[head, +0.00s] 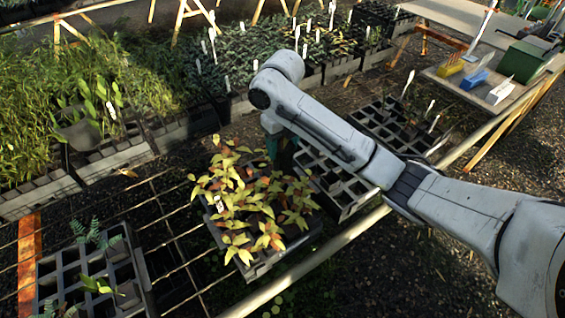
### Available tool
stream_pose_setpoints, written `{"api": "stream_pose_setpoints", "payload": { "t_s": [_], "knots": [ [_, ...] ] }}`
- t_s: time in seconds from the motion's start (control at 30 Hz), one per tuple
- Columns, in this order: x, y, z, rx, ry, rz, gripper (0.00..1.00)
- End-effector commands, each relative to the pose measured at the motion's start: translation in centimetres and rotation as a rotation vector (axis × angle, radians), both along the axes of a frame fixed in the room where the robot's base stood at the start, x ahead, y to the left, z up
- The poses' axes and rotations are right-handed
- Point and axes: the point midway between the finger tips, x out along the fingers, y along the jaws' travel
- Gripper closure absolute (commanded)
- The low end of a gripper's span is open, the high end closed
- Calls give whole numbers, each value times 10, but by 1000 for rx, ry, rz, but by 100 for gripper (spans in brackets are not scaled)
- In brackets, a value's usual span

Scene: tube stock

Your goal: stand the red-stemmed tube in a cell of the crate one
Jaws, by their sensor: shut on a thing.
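My gripper (281,152) is at the end of the pale arm, above the back edge of the planted crate (270,262). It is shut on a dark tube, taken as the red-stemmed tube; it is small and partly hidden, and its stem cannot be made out. Yellow-green plants with reddish leaves (240,205) fill much of the planted crate. Just behind and right of it is a grey crate (345,192) with mostly empty cells, partly covered by my arm. Another grey crate (45,285) at the lower left has open cells and a few green seedlings. I cannot tell which crate is crate one.
A further dark crate (395,120) with white labels stands behind my arm. Dense trays of plants (100,90) line the back and left. A bench (475,80) at the right holds a green box (522,62) and small coloured blocks. A pale rail (300,270) runs along the front.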

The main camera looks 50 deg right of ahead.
Motion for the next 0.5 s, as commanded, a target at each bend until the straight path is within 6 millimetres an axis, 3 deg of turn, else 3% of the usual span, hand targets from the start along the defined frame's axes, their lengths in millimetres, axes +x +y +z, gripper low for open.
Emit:
{"api": "stream_pose_setpoints", "payload": {
  "t_s": [0.03, 0.2, 0.5],
  "knots": [
    [0, 0, -16, 1, 0, 0, 97],
    [0, 0, -38, -1, 1, 0, 97],
    [0, 0, -47, -1, 0, 0, 97]
  ]
}}
